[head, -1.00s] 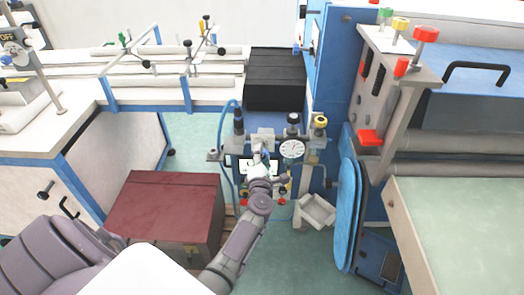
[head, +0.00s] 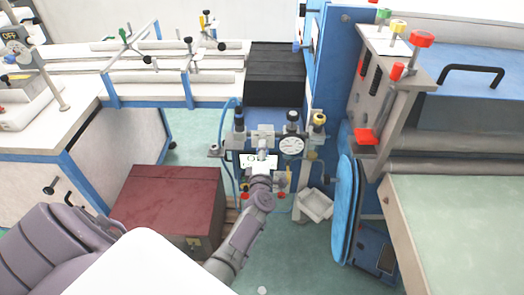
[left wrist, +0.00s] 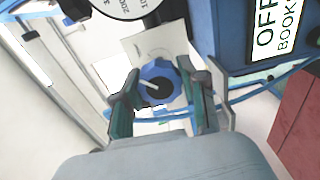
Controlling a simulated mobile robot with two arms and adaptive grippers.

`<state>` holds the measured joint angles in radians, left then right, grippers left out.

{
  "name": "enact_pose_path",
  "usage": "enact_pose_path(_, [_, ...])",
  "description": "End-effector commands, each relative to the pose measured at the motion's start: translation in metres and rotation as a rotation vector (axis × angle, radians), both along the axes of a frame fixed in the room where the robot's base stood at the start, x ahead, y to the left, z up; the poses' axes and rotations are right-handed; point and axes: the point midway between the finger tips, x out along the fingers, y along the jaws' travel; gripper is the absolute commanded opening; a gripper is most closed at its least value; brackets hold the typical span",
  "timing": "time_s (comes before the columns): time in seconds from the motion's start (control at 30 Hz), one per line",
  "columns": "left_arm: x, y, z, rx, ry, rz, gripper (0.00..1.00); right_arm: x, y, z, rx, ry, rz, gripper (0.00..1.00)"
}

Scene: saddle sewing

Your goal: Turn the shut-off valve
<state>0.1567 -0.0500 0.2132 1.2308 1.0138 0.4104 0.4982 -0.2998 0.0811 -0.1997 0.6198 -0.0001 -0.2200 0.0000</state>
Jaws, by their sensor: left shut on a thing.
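The shut-off valve shows as a ridged blue knob (left wrist: 157,82) with a pale line across it, in the left wrist view. My left gripper (left wrist: 160,98) has one finger on each side of the knob and is shut on it. In the head view my left gripper (head: 263,152) reaches the front of the valve panel, just left of the round white gauge (head: 291,145); the knob is hidden there behind the gripper and wrist. My right gripper is not in view.
A dark red box (head: 165,205) stands left of my arm. A small white tray (head: 315,204) lies right of the panel. Blue hoses run beside the panel. A blue machine (head: 342,80) stands close on the right. Green floor is open in front.

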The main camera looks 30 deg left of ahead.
Motion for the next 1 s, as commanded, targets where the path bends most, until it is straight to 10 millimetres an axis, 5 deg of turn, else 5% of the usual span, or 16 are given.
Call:
enact_pose_path(0.33, [0.000,0.000,0.000,0.006,0.003,-0.001,0.07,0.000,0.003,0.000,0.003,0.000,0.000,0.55])
enact_pose_path(0.37, [0.000,0.000,0.000,0.006,0.002,-0.001,0.45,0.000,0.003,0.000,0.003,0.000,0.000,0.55])
enact_pose_path(0.5, [0.000,0.000,0.000,0.004,0.003,-0.001,0.68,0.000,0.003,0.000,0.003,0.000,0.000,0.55])
enact_pose_path(0.83, [-0.002,-0.001,-0.001,0.003,0.003,-0.001,0.68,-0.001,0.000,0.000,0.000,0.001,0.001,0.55])
enact_pose_path(1.0, [-0.021,-0.013,-0.002,0.000,0.002,0.000,0.68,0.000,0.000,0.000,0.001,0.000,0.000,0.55])
